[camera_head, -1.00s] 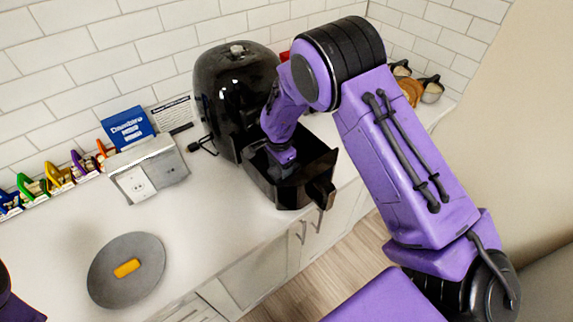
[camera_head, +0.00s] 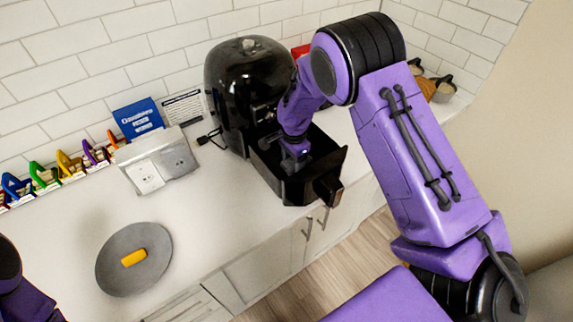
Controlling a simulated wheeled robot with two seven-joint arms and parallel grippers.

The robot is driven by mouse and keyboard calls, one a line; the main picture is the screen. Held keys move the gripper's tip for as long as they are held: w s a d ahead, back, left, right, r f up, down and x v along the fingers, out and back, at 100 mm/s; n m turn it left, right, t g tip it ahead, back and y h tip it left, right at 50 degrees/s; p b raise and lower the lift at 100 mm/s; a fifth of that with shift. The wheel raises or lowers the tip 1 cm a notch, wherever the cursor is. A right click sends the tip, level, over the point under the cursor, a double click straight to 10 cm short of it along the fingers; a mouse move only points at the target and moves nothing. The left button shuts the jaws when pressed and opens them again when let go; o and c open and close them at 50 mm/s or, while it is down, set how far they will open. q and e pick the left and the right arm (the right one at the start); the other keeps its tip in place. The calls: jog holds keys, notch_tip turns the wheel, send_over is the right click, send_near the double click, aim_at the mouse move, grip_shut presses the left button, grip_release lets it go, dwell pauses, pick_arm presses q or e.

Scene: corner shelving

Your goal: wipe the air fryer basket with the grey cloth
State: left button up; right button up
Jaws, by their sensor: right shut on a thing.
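The black air fryer (camera_head: 238,85) stands on the white counter against the tiled wall. Its basket (camera_head: 328,166) is pulled out toward the front, with the handle (camera_head: 328,189) facing the room. My right gripper (camera_head: 293,162) reaches down into the open basket from above. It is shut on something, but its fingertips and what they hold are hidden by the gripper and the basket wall. The grey cloth cannot be made out. Part of my left arm (camera_head: 22,290) shows at the lower left corner; its gripper is out of view.
A round grey plate (camera_head: 115,270) with a yellow block (camera_head: 133,258) lies at the front left of the counter. A socket box (camera_head: 158,165), a blue box (camera_head: 138,117) and several coloured items stand along the wall. Small pots (camera_head: 443,88) stand at the back right.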

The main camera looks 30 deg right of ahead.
aim_at(309, 163)
jog(key=shift+w+d, duration=0.15)
jog(key=shift+d, duration=1.6)
jog(key=shift+s+a+f, duration=0.1)
jog(key=shift+s+a, duration=0.1)
jog(key=shift+a, duration=1.85)
jog(key=shift+s+a, duration=0.2)
jog(key=shift+a, duration=1.8)
jog(key=shift+w+d, duration=0.2)
jog(key=shift+d, duration=1.9)
jog(key=shift+s+d, duration=0.75)
jog(key=shift+d, duration=0.3)
jog(key=shift+s+d, duration=0.7)
jog(key=shift+d, duration=0.3)
jog(key=shift+s+a, duration=0.2)
jog(key=shift+a, duration=1.85)
jog(key=shift+s+a, duration=0.2)
jog(key=shift+a, duration=1.8)
jog(key=shift+w+d, duration=0.25)
jog(key=shift+d, duration=1.8)
jog(key=shift+w+d, duration=0.2)
jog(key=shift+d, duration=1.8)
jog(key=shift+s+a, duration=0.25)
jog(key=shift+a, duration=1.8)
jog(key=shift+s+a, duration=0.2)
jog(key=shift+a, duration=1.8)
jog(key=shift+w+d, duration=0.2)
jog(key=shift+d, duration=1.9)
